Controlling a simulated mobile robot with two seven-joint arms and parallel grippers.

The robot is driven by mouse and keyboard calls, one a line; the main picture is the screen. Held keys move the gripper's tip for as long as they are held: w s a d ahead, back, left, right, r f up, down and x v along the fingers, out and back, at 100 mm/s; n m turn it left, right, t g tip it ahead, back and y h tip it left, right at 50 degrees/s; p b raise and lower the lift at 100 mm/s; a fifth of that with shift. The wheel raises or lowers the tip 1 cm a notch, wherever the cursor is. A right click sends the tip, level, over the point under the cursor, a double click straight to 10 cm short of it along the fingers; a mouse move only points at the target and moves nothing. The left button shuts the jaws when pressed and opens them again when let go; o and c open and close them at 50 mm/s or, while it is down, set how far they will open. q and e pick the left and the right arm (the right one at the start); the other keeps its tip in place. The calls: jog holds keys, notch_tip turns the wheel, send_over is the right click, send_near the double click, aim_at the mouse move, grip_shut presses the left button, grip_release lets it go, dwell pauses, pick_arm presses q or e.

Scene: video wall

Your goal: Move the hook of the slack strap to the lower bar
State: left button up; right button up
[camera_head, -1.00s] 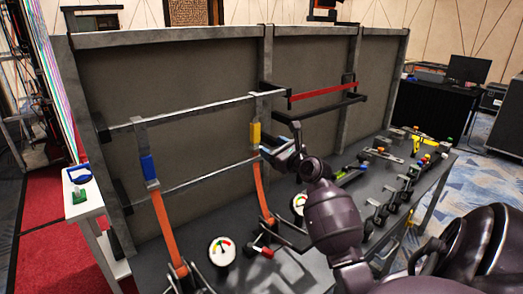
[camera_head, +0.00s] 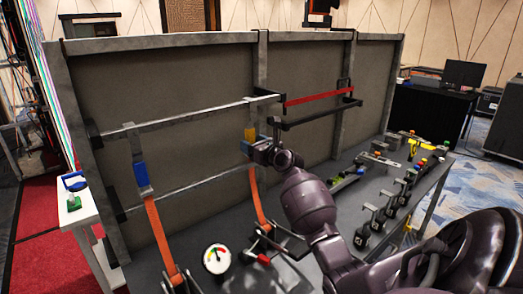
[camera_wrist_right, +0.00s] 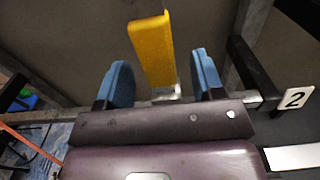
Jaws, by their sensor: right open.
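Two orange straps hang on the frame. The left strap (camera_head: 160,235) has a blue hook piece (camera_head: 140,174) below the upper bar (camera_head: 190,116). The right strap (camera_head: 257,205) bends and has a yellow hook piece (camera_head: 250,134) near that bar's right end. The lower bar (camera_head: 190,186) runs beneath. My right gripper (camera_head: 257,146) is at the yellow piece, partly covering it. In the right wrist view, the yellow hook piece (camera_wrist_right: 153,50) stands between the open blue fingers (camera_wrist_right: 162,78), with gaps on both sides. My left gripper is not in view.
A round gauge (camera_head: 216,258) and several levers (camera_head: 385,205) stand on the grey bench. A white side table (camera_head: 80,208) is at left. A "2" tag (camera_wrist_right: 295,98) sits right of the fingers.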

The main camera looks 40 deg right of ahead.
aim_at(252, 134)
jog(key=shift+w+d, duration=0.1)
jog(key=shift+w, duration=0.85)
jog(key=c, duration=1.1)
jog(key=o, duration=0.3)
jog(key=shift+c, duration=0.8)
jog(key=shift+r, duration=0.15)
jog(key=shift+r, duration=0.1)
jog(key=shift+r+p, duration=1.35)
jog(key=shift+p, duration=0.85)
